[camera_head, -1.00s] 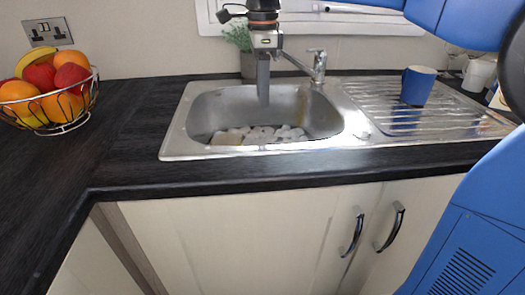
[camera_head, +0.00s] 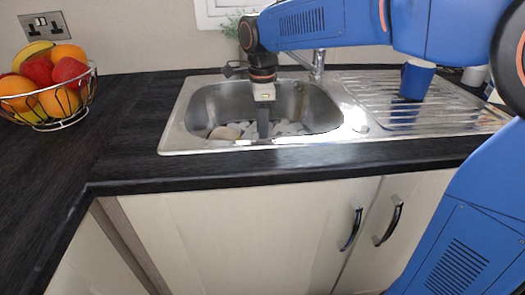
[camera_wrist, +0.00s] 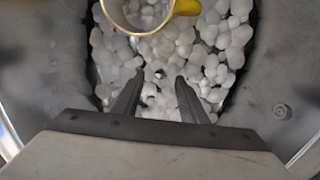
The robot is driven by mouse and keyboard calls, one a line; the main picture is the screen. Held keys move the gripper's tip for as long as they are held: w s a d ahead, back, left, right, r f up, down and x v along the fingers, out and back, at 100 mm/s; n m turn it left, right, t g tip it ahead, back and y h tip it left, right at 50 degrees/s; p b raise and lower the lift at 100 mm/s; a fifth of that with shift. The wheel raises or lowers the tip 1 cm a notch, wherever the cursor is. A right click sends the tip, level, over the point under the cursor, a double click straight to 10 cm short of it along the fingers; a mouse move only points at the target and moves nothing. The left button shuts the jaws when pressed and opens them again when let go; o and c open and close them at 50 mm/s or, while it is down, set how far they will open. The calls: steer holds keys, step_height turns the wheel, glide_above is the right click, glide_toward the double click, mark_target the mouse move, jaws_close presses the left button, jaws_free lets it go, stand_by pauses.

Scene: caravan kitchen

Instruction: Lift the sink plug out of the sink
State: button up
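The sink (camera_head: 205,103) is a steel basin whose floor is covered with white foam lumps (camera_wrist: 215,40). I cannot clearly make out the sink plug. A small round dark-and-pale spot (camera_wrist: 160,73) shows among the foam between my fingertips in the wrist view, but I cannot tell if it is part of the plug. My gripper (camera_wrist: 160,78) points down, with its two fingers apart and nothing visible between them. In the head view my gripper (camera_head: 263,134) reaches down into the basin, its tips near the foam.
A cup with a yellow handle (camera_wrist: 187,7) lies in the foam at the top of the wrist view. The tap (camera_head: 317,65) stands behind the basin. A blue mug (camera_head: 417,78) stands on the drainer (camera_head: 375,95) to the right. A fruit basket (camera_head: 93,85) is far left.

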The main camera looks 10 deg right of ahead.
steer(key=shift+f, duration=1.7)
jaws_close()
step_height(320, 180, up, 18)
steer(key=shift+r, duration=0.15)
steer(key=shift+s+r, duration=1.15)
steer(key=shift+s, duration=0.3)
